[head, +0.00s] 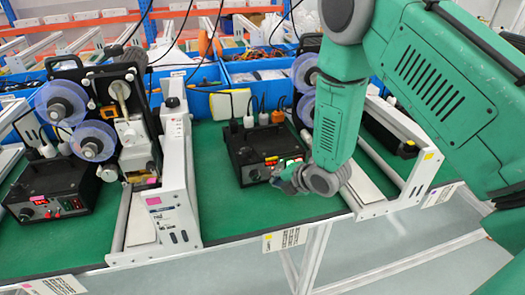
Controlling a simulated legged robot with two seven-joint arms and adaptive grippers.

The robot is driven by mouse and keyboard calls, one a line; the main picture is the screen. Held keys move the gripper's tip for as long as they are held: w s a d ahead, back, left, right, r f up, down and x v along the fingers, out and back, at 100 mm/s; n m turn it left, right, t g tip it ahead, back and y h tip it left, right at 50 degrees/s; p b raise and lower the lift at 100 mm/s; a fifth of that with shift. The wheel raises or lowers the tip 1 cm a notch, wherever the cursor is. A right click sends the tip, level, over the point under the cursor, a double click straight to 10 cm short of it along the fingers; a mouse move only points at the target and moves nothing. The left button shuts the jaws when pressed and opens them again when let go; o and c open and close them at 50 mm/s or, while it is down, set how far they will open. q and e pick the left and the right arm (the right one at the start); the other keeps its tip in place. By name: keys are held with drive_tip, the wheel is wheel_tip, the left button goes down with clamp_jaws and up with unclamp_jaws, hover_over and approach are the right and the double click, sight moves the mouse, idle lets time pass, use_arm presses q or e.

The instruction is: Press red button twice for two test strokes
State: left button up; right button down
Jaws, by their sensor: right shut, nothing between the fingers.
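A black control box (262,148) stands on the green bench mat, with coloured controls on its front face. My right gripper (279,180) is shut and empty, low in front of the right part of that face. It hides some of the controls, and I cannot tell whether it touches the box. Small red and orange spots show just above the gripper, but I cannot make out the red button for certain. A second black box (62,190) at the left also has small red controls on its front. My left gripper is not in view.
A coder machine (125,115) with translucent blue reels and a white frame (172,195) stands left of the middle box. Another white frame (395,130) stands at right, partly behind my arm. Blue bins (212,104) line the back. Green mat (222,205) is clear between machine and box.

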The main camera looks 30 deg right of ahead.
drive_tip(key=shift+w, duration=0.1)
idle(0.4)
drive_tip(key=shift+w+r, duration=0.2)
drive_tip(key=shift+w, duration=0.15)
drive_tip(key=shift+s, duration=0.25)
idle(0.3)
drive_tip(key=shift+s+a, duration=0.1)
drive_tip(key=shift+s, duration=0.45)
drive_tip(key=shift+s+a+p, duration=0.15)
drive_tip(key=shift+s+a, duration=0.1)
drive_tip(key=shift+s, duration=1.05)
drive_tip(key=shift+s+a+p, duration=0.15)
drive_tip(key=shift+s+a, duration=0.05)
drive_tip(key=shift+s, duration=1.05)
